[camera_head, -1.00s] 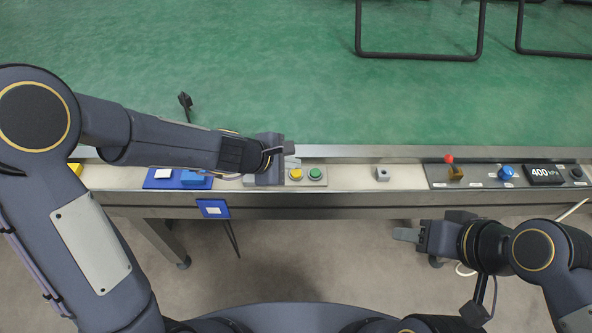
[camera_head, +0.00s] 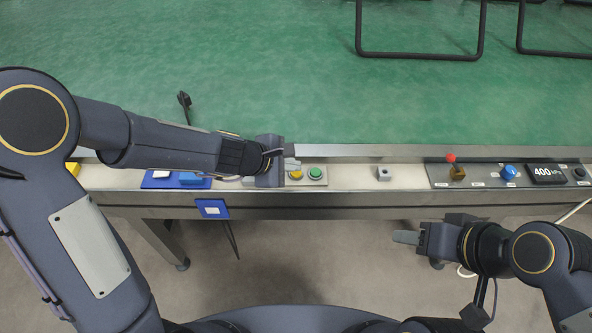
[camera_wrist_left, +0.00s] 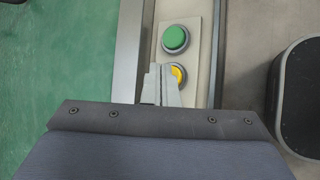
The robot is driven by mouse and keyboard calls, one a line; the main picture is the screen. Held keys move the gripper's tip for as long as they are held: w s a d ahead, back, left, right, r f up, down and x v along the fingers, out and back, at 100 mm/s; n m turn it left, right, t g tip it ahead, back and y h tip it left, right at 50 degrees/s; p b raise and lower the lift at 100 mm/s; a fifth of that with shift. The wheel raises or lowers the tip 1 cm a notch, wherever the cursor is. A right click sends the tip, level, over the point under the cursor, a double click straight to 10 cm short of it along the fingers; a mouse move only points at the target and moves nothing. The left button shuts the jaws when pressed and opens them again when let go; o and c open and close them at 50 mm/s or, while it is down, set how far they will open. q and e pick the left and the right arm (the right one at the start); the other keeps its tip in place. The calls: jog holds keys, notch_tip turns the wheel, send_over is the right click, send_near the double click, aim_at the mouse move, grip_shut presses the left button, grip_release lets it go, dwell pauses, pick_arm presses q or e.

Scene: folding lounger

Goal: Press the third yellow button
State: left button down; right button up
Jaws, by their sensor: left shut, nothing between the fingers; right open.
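A yellow button (camera_head: 296,175) sits on a small light panel (camera_head: 323,182) on the console ledge, beside a green button (camera_head: 315,172). My left gripper (camera_head: 292,163) is shut and empty at the left edge of this panel. In the left wrist view the shut fingertips (camera_wrist_left: 161,72) overlap part of the yellow button (camera_wrist_left: 180,74), with the green button (camera_wrist_left: 174,38) beyond it. Whether the fingers touch the button cannot be told. My right gripper (camera_head: 405,237) is in front of the console, low at the right, with nothing in it.
Green floor (camera_head: 270,70) lies behind.

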aim_at(291, 174)
pick_arm(q)
jog(key=shift+f+b, duration=0.3)
dwell(0.5)
jog(key=shift+r+p, duration=0.85)
notch_tip(291, 174, up, 5)
jog(key=p, duration=0.5)
jog(key=shift+r, duration=0.1)
dwell(0.4)
